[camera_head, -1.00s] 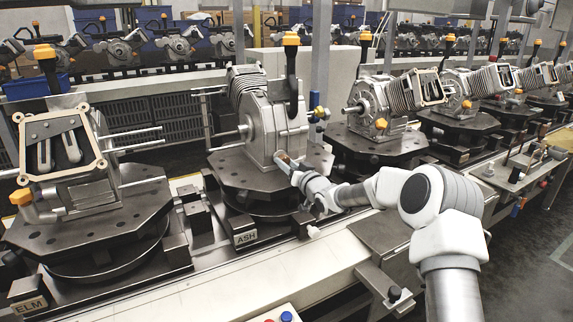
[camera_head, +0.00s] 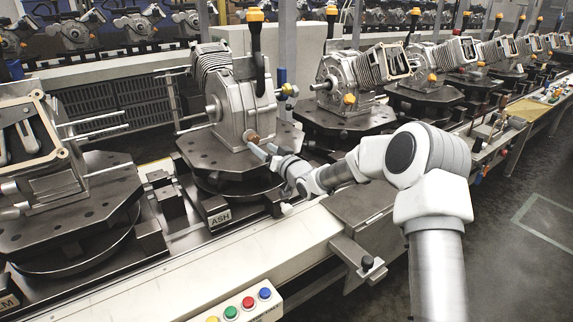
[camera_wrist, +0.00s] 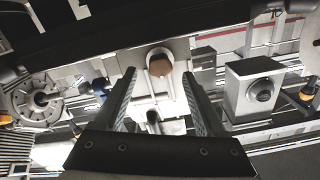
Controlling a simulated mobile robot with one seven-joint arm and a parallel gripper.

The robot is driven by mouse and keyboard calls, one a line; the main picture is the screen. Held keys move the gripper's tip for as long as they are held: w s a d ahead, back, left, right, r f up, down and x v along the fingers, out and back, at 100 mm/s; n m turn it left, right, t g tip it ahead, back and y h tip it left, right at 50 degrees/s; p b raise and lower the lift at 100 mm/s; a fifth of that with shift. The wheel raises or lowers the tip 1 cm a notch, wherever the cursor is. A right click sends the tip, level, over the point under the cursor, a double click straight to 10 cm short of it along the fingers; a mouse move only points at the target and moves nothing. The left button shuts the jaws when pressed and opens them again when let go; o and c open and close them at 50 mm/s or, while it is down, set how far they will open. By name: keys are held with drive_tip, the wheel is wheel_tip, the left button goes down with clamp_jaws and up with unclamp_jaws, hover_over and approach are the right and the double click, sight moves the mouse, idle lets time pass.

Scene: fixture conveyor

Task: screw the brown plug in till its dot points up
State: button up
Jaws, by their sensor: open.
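The brown plug (camera_head: 252,136) sits in the lower front of the grey engine casing (camera_head: 232,108) on the fixture labelled ASH (camera_head: 219,217).
In the wrist view, a grey block with a dark round knob (camera_wrist: 262,90) stands right of the fingers. A fixture with another casing (camera_head: 335,80) is to the right, one labelled at the left edge. A button box (camera_head: 240,305) is at the front. Dark floor lies right.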

drive_tip(key=p+v, duration=0.1)
drive_tip(key=v, duration=1.2)
drive_tip(key=shift+d, duration=0.1)
drive_tip(key=s+d+r+m+g+h, duration=0.1)
drive_tip(key=s+d+r+g+h, duration=0.1)
drive_tip(key=s+d+r+h, duration=0.4)
drive_tip(key=s+d+r+g+h, duration=0.2)
drive_tip(key=s+d+h, duration=0.25)
drive_tip(key=s, duration=0.35)
drive_tip(key=s+d+m+g, duration=0.2)
drive_tip(key=s+g, duration=0.3)
drive_tip(key=s, duration=2)
wheel_tip(320, 180, up, 12)
drive_tip(key=p, duration=1.2)
drive_tip(key=shift+s+y, duration=0.1)
drive_tip(key=shift+y, duration=0.15)
